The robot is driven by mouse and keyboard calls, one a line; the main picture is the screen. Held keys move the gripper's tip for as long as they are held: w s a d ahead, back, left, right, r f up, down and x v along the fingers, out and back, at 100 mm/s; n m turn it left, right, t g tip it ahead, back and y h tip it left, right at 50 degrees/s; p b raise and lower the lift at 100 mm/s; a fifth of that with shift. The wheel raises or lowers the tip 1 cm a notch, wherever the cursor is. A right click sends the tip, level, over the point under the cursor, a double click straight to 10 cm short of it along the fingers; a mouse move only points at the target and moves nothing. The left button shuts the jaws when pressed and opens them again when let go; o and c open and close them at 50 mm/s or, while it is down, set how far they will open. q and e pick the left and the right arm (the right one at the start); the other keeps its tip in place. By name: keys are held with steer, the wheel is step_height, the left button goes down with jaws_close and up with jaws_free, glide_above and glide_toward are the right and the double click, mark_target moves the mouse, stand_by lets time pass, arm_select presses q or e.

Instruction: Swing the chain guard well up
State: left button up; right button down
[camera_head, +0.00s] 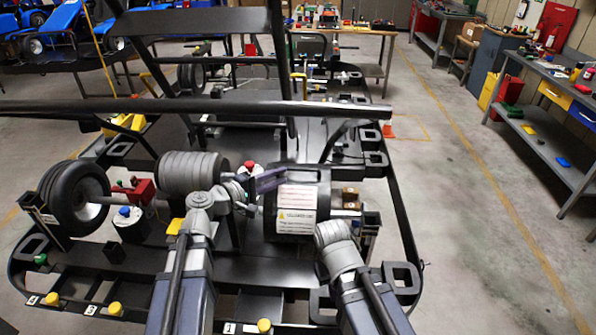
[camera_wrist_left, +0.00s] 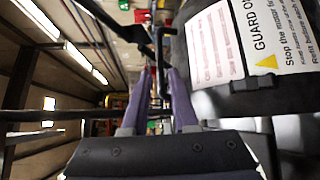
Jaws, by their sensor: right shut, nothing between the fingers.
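The chain guard (camera_head: 297,210) is a dark rounded cover with a white warning label and yellow triangle, facing me at the middle of the rig in the head view. It fills the upper right of the left wrist view (camera_wrist_left: 265,45). My left gripper (camera_head: 285,176) has purple fingers along the guard's upper left side. In the left wrist view the fingers (camera_wrist_left: 160,75) are a little apart, beside the guard. A thin dark bar shows between them; I cannot tell if they touch it. My right arm rises in front of the guard's lower right; its gripper is hidden.
A grey ribbed cylinder (camera_head: 190,172) and a black wheel (camera_head: 74,196) stand left of my left gripper. A black tube (camera_head: 200,107) crosses above the rig. A red knob (camera_head: 250,166) is close to the left gripper. Open floor (camera_head: 480,220) lies to the right.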

mark_target(298, 170)
arm_select(q)
steer(key=x, duration=0.7)
steer(key=shift+d+b, duration=0.15)
steer(key=shift+b, duration=0.25)
steer(key=shift+c, duration=0.2)
jaws_close()
stand_by(0.8)
